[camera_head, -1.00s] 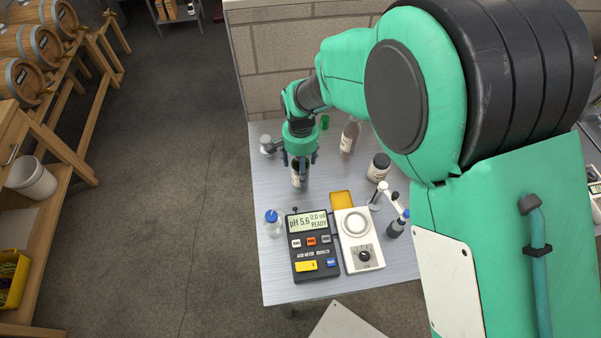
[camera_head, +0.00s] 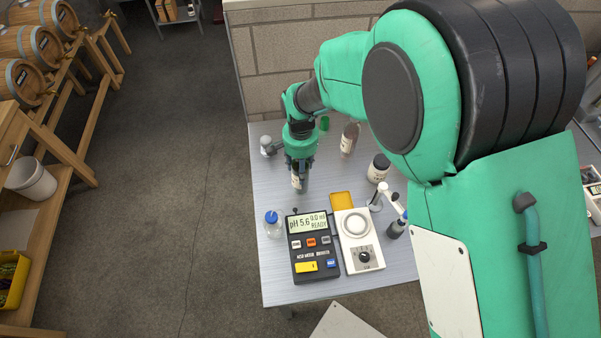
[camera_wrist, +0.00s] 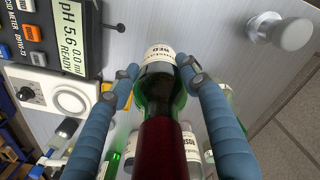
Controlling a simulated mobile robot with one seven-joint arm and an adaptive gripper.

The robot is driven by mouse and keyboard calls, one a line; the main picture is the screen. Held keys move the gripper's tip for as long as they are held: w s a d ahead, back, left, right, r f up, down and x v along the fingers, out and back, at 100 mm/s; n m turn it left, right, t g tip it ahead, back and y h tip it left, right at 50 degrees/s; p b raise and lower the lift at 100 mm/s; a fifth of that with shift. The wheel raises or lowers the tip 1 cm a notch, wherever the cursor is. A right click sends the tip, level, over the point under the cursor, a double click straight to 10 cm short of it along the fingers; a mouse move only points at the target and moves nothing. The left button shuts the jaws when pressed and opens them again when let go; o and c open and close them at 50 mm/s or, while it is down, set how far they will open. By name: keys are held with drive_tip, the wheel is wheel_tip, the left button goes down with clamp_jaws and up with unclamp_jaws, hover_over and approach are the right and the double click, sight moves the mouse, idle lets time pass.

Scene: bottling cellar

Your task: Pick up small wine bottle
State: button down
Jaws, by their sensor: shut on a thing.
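The small wine bottle (camera_wrist: 160,100) is dark green glass with red contents and a white label. In the wrist view it stands between the two blue fingers of my gripper (camera_wrist: 165,75), which are closed around its sides. In the head view my gripper (camera_head: 300,164) is over the table and only the lower part of the bottle (camera_head: 299,183) shows below it. My gripper hides the top of the bottle. I cannot tell whether the bottle's base touches the table.
The acid meter (camera_head: 313,247) and a white stirrer (camera_head: 357,241) stand in front of the bottle. A blue-capped jar (camera_head: 273,226), a pink bottle (camera_head: 349,138) and a dark-lidded jar (camera_head: 378,168) are nearby. A grey-white knobbed object (camera_head: 268,147) stands close on the left.

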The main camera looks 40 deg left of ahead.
drive_tip(key=shift+a+r, duration=0.1)
drive_tip(key=shift+r+p, duration=0.7)
drive_tip(key=shift+r, duration=4.25)
